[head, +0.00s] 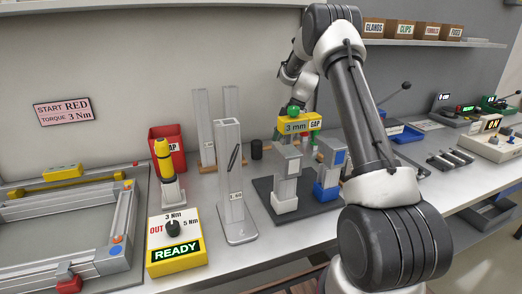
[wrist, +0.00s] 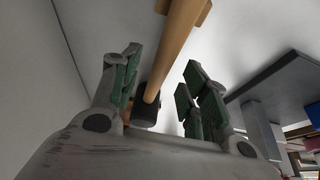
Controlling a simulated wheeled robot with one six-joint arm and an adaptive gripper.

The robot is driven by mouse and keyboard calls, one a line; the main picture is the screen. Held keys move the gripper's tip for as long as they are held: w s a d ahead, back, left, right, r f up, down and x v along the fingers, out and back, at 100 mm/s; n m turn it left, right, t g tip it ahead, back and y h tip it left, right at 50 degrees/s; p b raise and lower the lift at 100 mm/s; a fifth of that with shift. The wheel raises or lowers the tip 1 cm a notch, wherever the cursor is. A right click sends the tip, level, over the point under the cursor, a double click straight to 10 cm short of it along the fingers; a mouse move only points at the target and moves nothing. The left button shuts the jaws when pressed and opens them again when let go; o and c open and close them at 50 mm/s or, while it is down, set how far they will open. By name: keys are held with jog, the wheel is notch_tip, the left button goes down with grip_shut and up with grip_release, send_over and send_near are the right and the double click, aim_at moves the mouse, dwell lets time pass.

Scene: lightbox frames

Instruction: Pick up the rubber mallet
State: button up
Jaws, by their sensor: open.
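In the wrist view, a round tan wooden handle (wrist: 178,45) runs from the top edge down to a dark, blunt head (wrist: 147,112); I take this to be the rubber mallet. My gripper (wrist: 161,62) is open, with green-padded fingers on either side of the handle. Contact with the handle does not show. In the head view my gripper (head: 300,112) points down behind the yellow "3 mm GAP" block (head: 297,124), its lower part hidden. I cannot clearly make out the mallet in the head view.
Grey stands (head: 287,165) on a dark plate are in front of my gripper. Instruments (head: 490,138) occupy the right. A shelf (head: 400,42) with labelled boxes hangs above.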

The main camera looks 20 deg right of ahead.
jog(key=shift+x, duration=0.95)
grip_shut()
notch_tip(320, 180, up, 10)
dwell(0.4)
